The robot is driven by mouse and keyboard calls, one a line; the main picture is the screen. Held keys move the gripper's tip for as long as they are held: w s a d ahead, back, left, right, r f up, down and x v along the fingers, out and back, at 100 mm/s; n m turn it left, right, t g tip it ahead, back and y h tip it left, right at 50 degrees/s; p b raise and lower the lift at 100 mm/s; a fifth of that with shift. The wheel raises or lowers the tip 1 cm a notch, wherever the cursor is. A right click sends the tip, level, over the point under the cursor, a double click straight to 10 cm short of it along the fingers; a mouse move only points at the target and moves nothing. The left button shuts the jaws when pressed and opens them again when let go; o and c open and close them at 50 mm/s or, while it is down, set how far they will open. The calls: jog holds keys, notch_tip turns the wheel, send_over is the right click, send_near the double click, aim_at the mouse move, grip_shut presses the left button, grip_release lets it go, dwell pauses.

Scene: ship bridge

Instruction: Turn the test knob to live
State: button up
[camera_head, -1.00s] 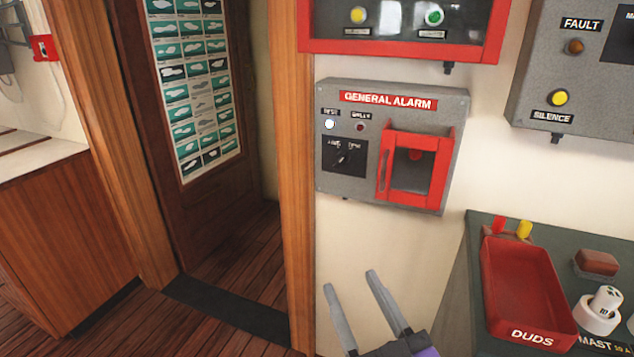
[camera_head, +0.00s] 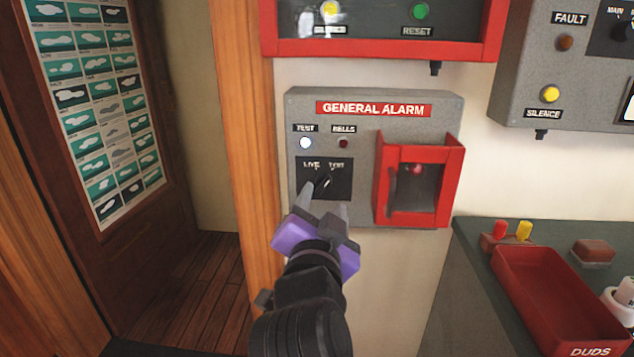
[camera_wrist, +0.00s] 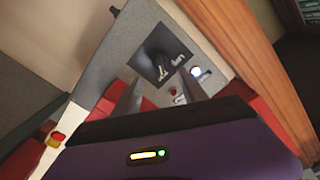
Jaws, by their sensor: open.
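The grey general alarm box (camera_head: 440,112) hangs on the wall in the head view. Its black test knob (camera_head: 323,180) sits on a dark plate marked LIVE at left and TEST at right, with the pointer leaning toward TEST. The white TEST lamp (camera_head: 305,143) is lit. The BELLS lamp (camera_head: 343,143) is dark red. My gripper (camera_head: 324,199) is open, its two fingers just below the knob and pointing at it. In the wrist view the knob (camera_wrist: 158,58) shows beyond the gap between the fingers (camera_wrist: 158,90); contact is not visible.
A red-framed guard (camera_head: 442,205) juts out on the box, right of the knob. A red-framed panel (camera_head: 380,52) is above, and a fault panel (camera_head: 520,90) at upper right. A red DUDS tray (camera_head: 560,320) stands on the desk. A wooden door post (camera_head: 245,120) is to the left.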

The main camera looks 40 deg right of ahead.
aim_at(326, 185)
jog(key=x, duration=0.7)
jog(key=shift+w+d, duration=0.25)
jog(key=shift+w, duration=0.05)
grip_shut()
